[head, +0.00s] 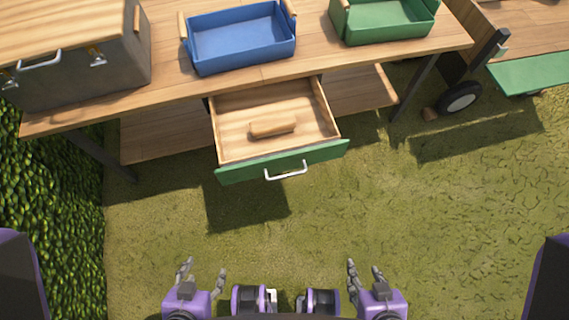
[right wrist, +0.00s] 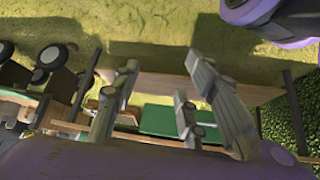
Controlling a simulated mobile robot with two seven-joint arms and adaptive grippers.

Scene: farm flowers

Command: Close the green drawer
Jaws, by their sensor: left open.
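The green drawer (head: 234,172) stands pulled out from under the wooden table in the head view. Its green front has a white handle (head: 286,171), and a wooden block or roller (head: 273,125) lies inside. My left gripper (head: 203,270) is open and empty near the bottom of the head view, well short of the drawer. My right gripper (head: 366,271) is also open and empty, to the right at about the same height. In the right wrist view its fingers (right wrist: 160,85) are spread, with a green surface visible beyond them.
On the wooden table (head: 340,62) stand a blue tray (head: 243,40), a green tray (head: 385,22) and a dark chest with a wooden lid (head: 85,70). A wheeled cart (head: 462,97) is at the right, a hedge (head: 50,190) at the left. Grass between me and the drawer is clear.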

